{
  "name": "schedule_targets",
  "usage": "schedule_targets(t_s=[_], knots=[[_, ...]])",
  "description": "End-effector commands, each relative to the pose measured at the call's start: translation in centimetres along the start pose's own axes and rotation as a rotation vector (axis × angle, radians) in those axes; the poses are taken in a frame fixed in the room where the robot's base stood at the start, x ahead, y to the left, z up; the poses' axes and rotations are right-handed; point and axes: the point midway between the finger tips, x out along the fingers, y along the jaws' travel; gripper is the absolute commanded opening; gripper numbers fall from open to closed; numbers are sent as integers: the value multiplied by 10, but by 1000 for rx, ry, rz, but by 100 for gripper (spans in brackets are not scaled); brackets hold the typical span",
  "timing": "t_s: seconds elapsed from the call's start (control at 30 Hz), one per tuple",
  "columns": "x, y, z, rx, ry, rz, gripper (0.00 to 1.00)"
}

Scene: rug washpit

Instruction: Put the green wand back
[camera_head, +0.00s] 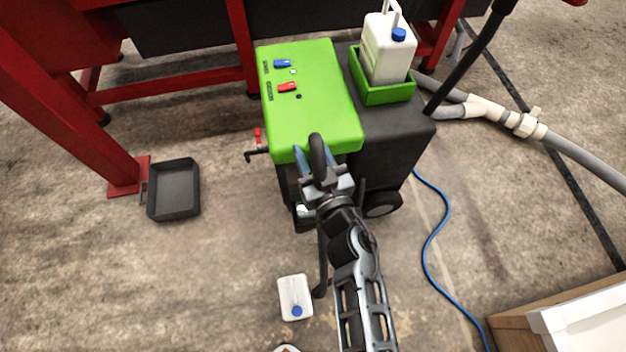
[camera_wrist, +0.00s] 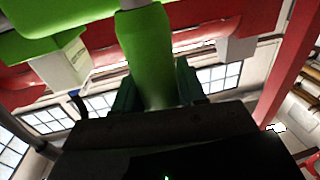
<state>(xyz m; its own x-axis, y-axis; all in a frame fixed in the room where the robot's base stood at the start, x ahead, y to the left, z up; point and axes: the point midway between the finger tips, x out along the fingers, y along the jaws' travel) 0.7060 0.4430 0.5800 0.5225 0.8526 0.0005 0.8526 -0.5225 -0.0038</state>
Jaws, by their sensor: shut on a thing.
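My gripper (camera_head: 316,168) is in front of the near edge of the green-topped machine (camera_head: 315,100). In the wrist view a green cylindrical piece, which looks like the green wand (camera_wrist: 148,55), lies between the two finger pads, and the gripper is shut on it. In the head view a black rounded end (camera_head: 317,150) stands up between the fingers, and a thin dark rod (camera_head: 322,250) runs down beside my arm to a dark foot near the floor. My gripper and arm hide much of the wand. I cannot tell whether it touches the machine.
A white bottle (camera_head: 386,55) stands in a green tray (camera_head: 388,94) on the machine. Another white bottle (camera_head: 295,298) is on the floor. A black pan (camera_head: 174,190) is left.

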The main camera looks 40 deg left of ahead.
Motion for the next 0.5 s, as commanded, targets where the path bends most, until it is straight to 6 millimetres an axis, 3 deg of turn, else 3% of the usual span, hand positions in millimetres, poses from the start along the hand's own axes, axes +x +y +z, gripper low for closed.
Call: schedule_targets(t_s=[0.03,0.1,0.5], knots=[[0,0,16,1,1,-1,10],[1,0,25,0,3,-1,10],[0,1,54,0,3,0,10]])
